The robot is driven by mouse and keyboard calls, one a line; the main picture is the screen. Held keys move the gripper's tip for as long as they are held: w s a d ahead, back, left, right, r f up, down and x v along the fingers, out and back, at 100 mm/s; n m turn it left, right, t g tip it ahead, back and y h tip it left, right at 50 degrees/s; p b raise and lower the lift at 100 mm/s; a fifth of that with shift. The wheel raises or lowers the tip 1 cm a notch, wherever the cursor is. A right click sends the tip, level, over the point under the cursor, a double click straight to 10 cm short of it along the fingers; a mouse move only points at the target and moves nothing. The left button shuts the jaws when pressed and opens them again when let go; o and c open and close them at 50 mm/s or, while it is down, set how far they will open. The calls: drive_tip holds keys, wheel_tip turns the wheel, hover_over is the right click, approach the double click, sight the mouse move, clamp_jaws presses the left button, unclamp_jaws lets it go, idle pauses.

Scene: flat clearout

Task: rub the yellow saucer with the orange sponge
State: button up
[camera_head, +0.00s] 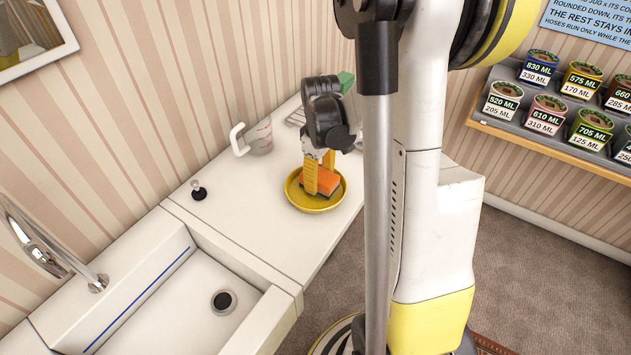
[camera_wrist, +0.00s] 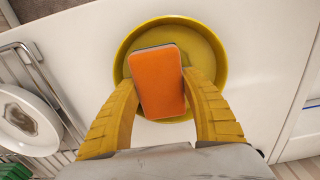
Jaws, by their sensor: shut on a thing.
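The yellow saucer (camera_head: 336,196) sits on the white counter in the head view. It also shows in the wrist view (camera_wrist: 208,40), round with a raised rim. The orange sponge (camera_head: 322,181) has a dark underside and is inside the saucer's rim. In the wrist view the sponge (camera_wrist: 157,82) lies between both yellow fingers. My gripper (camera_head: 311,182) points down over the saucer and is shut on the sponge; its fingers (camera_wrist: 158,97) touch the sponge's two sides. I cannot tell whether the sponge's underside touches the saucer, as that contact is hidden.
A clear measuring jug (camera_head: 259,138) stands on the counter behind the saucer. A small black stopper (camera_head: 198,191) is to the left. A sink basin (camera_head: 170,308) is at the front left. A wire rack (camera_wrist: 38,65) with a white plate (camera_wrist: 27,122) lies beside the saucer.

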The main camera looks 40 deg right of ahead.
drive_tip(key=shift+r, duration=0.1)
drive_tip(key=shift+r+p, duration=2.25)
drive_tip(key=shift+r, duration=0.65)
drive_tip(key=shift+r+p, duration=1.2)
drive_tip(key=shift+r, duration=0.35)
drive_tip(key=shift+f, duration=0.15)
wheel_tip(320, 180, down, 7)
drive_tip(key=b, duration=0.6)
drive_tip(key=shift+d, duration=0.15)
drive_tip(key=shift+f+b, duration=0.8)
drive_tip(key=shift+f, duration=0.15)
